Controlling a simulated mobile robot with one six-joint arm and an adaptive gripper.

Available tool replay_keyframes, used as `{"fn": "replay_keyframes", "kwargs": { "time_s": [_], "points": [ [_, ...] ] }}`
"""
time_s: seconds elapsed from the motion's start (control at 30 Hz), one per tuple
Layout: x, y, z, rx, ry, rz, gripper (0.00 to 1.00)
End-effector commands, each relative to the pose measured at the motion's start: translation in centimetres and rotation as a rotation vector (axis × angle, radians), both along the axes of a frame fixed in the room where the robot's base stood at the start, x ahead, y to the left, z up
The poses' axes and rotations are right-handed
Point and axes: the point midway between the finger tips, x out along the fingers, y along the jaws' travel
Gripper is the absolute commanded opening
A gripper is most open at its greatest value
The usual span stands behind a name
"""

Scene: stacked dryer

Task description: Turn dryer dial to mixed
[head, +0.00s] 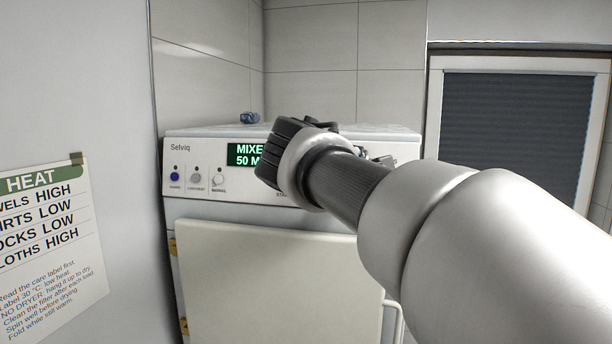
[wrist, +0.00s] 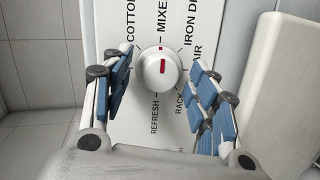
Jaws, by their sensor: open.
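The dial (wrist: 158,72) is a round white knob with a red line on its face, on a white panel in the wrist view. The red line points up toward the MIXED label, where a small red mark also shows. Labels COTTON, IRON DRY, AIR, RACK and REFRESH surround it. My gripper (wrist: 163,75) is open, its blue-padded fingers left and right of the dial with gaps visible. In the head view, my gripper (head: 274,155) is in front of the dryer panel and hides the dial. The dryer's green display (head: 243,154) shows "MIXE" and "50 M", partly covered.
Small buttons (head: 197,178) sit on the panel's left. A pale door panel (head: 265,280) is below it. A small blue object (head: 249,117) lies on the dryer top. A heat notice (head: 45,235) hangs at left. A dark blind (head: 515,140) is at right.

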Motion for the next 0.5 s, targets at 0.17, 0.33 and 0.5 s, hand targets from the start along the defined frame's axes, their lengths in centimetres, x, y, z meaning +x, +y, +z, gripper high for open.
{"fn": "replay_keyframes", "kwargs": {
  "time_s": [0.17, 0.33, 0.5],
  "points": [
    [-0.4, 0.3, 0.2, 0.000, -0.001, 0.002, 0.54],
    [-2.5, 1.5, 1.0, 0.001, -0.003, 0.004, 0.54],
    [-5.7, 3.2, 2.0, 0.000, -0.003, 0.006, 0.54]
  ]
}}
